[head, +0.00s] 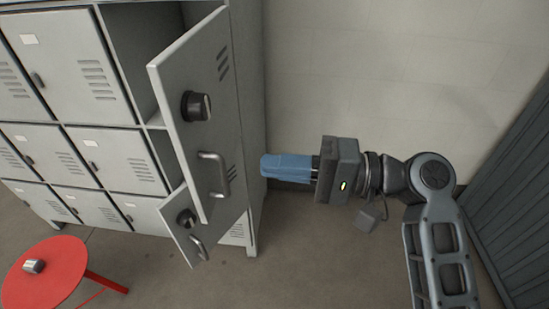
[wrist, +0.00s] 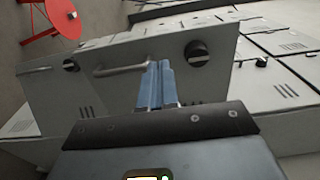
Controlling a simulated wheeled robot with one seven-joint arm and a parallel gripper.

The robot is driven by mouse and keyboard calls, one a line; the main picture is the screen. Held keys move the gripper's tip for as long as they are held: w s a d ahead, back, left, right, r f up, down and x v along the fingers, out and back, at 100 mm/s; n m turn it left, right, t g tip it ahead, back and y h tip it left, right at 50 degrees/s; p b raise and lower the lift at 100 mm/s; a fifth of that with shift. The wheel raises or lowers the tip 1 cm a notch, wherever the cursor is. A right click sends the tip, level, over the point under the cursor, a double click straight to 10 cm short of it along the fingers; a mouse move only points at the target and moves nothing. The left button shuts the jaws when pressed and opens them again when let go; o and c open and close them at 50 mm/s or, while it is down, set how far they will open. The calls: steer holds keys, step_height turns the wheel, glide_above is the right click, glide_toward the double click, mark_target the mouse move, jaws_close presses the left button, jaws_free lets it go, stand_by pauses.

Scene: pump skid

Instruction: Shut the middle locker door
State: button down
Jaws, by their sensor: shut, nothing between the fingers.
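Two grey locker doors stand open at the right end of the locker bank. The large upper door (head: 215,125) has a black knob and a bar handle. The smaller lower door (head: 184,233), at the middle row, is partly hidden behind it. My gripper (head: 264,167), with blue fingers, is shut and empty, to the right of both doors' outer faces. In the wrist view the fingers (wrist: 158,66) overlap the upper door (wrist: 185,80) near its handle; contact cannot be told. The lower door (wrist: 50,100) shows at left there.
A round red table (head: 45,270) with a small object (head: 34,266) on it stands at lower left. Other locker doors (head: 65,60) are shut. A pale wall (head: 370,70) is behind, and a dark ribbed panel (head: 515,190) is at right. Bare floor lies below my gripper.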

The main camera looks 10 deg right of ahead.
mark_target(187, 157)
steer(key=p+x, duration=0.2)
steer(key=x, duration=0.9)
steer(key=shift+a, duration=0.2)
